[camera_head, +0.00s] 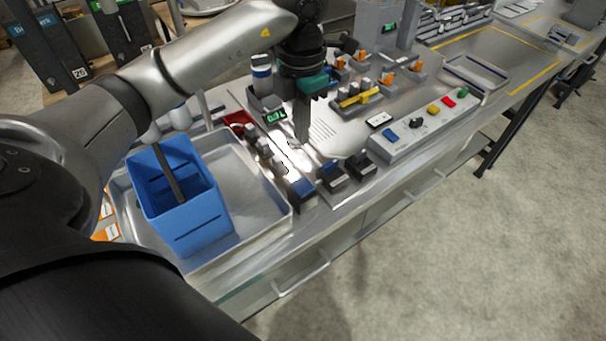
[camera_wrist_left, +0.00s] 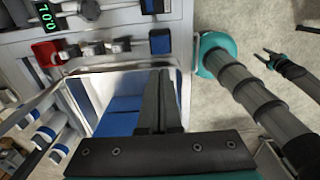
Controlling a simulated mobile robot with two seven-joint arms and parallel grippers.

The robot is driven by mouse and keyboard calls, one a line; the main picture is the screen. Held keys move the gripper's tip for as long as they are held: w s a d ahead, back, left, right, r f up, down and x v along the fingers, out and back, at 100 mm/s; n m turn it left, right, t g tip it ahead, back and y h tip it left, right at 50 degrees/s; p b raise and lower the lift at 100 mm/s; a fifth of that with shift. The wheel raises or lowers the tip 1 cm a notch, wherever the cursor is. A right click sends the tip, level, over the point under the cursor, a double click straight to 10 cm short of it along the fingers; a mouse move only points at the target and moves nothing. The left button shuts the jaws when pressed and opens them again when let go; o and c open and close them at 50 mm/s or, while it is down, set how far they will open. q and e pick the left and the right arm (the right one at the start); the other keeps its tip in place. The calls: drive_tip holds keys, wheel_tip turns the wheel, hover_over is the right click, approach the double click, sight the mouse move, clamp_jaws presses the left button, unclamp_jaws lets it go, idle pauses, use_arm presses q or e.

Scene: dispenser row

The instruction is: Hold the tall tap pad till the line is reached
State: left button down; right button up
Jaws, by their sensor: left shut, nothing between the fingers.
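My left gripper (camera_head: 302,140) points down over the bench top, its grey fingers together and empty. In the left wrist view the shut fingers (camera_wrist_left: 159,74) point towards a blue pad (camera_wrist_left: 160,40), with a visible gap in the picture. In the head view a blue pad (camera_head: 300,188) sits at the bench's near edge, next to two dark blocks (camera_head: 331,173) (camera_head: 361,165). I cannot tell which pad belongs to the tall tap. The green display (camera_head: 277,116) also shows in the left wrist view (camera_wrist_left: 44,16). No fill line is distinguishable.
A blue bin (camera_head: 182,214) stands in a metal basin (camera_head: 281,217) at the left. A control box (camera_head: 400,140) with coloured buttons is to the right. A blue-topped container (camera_head: 262,72) stands behind. An arm (camera_wrist_left: 248,92) and dark fork-like end (camera_wrist_left: 282,64) show over the floor.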

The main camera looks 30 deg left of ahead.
sight(302, 186)
use_arm(q)
wheel_tip(302, 186, down, 14)
drive_tip(key=shift+f, duration=0.1)
idle(0.5)
